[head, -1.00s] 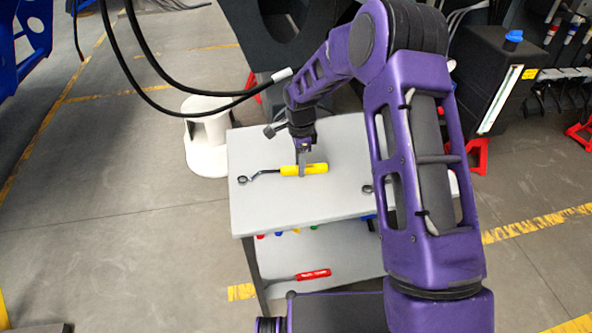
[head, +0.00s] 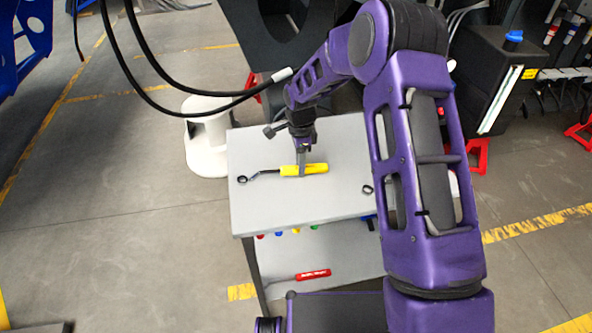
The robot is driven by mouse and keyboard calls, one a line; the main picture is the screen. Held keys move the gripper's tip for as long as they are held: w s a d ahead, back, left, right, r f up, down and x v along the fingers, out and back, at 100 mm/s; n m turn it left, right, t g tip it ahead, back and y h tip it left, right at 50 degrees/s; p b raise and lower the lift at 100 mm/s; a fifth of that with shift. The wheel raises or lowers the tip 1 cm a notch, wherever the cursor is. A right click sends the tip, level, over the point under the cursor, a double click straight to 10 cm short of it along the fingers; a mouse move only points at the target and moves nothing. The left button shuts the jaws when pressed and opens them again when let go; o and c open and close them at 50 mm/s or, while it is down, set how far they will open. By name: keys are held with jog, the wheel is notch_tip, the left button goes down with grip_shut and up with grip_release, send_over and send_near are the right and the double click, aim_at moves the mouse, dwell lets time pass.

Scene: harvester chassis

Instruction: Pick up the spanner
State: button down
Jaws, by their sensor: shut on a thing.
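A spanner with a thick yellow handle (head: 316,169), a thin dark shaft and a dark ring end (head: 242,180) lies across the grey top of a trolley (head: 290,205). Its ring end points left. My gripper (head: 302,171) comes down from above and is shut on the yellow handle near its middle. The spanner seems to be at the level of the trolley top; I cannot tell whether it touches. The fingers cover a small part of the handle.
Another dark ring (head: 367,189) shows on the trolley top, partly behind my arm. A red-handled tool (head: 313,275) lies on the lower shelf. A white stool (head: 206,140) stands to the left of the trolley. Black hoses (head: 170,75) hang at the upper left.

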jog(key=shift+r, duration=0.1)
dwell(0.3)
notch_tip(320, 180, up, 10)
dwell(0.4)
jog(key=c, duration=1.2)
grip_release()
jog(key=shift+c, duration=0.2)
grip_shut()
